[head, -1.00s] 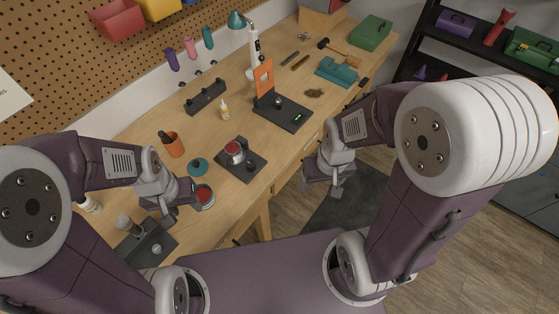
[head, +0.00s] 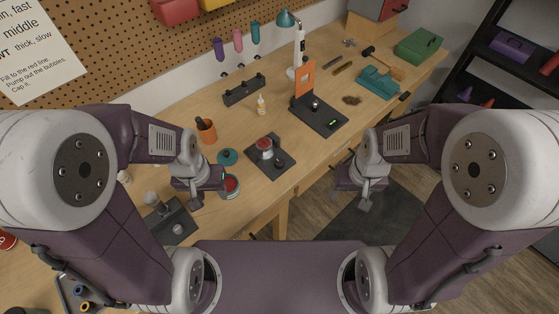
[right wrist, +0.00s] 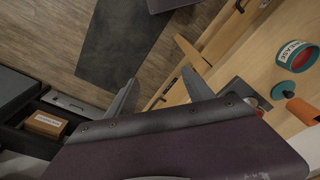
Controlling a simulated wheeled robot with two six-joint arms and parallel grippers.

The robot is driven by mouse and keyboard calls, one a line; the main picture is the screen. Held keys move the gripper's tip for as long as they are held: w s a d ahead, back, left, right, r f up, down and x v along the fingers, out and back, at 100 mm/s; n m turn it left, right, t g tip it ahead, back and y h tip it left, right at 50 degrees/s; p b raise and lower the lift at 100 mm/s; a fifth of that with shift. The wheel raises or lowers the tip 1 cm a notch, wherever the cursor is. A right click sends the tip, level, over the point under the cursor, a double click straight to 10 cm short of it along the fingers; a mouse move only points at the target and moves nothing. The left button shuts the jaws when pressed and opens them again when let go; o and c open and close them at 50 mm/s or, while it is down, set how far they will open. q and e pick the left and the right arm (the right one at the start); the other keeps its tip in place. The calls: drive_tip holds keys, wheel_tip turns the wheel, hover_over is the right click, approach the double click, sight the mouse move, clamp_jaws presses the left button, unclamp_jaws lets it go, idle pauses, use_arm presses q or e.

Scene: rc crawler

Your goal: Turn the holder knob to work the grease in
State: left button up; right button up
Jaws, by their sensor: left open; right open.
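The holder is a dark plate (head: 257,164) on the bench. A metal piece with a red top (head: 265,143) sits on it, and a small black knob (head: 279,163) stands at its front right. My left gripper (head: 195,198) is open, left of the holder and just beside the open grease tin (head: 229,187), apart from the knob. My right gripper (head: 363,198) is open and empty, out past the bench's front edge, right of the holder. In the right wrist view its spread fingers (right wrist: 160,85) have floor between them, and the grease tin (right wrist: 297,53) shows at the right.
Another dark plate (head: 170,225) lies at the front left. Bench between holder and stand is mostly clear.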

drive_tip(key=w+a+r+n+t+p, duration=0.15)
drive_tip(key=w+r+n, duration=0.3)
drive_tip(key=w, duration=0.55)
drive_tip(key=n+g+p, duration=0.2)
drive_tip(key=n+p, duration=0.4)
drive_tip(key=p, duration=0.2)
hover_over(280, 162)
wheel_tip(280, 162, down, 5)
drive_tip(key=shift+h, duration=0.3)
wheel_tip(280, 162, down, 9)
drive_tip(key=p, duration=0.3)
drive_tip(key=shift+s+a+r, duration=0.1)
drive_tip(key=shift+a+r, duration=0.05)
drive_tip(key=shift+f, duration=0.3)
clamp_jaws()
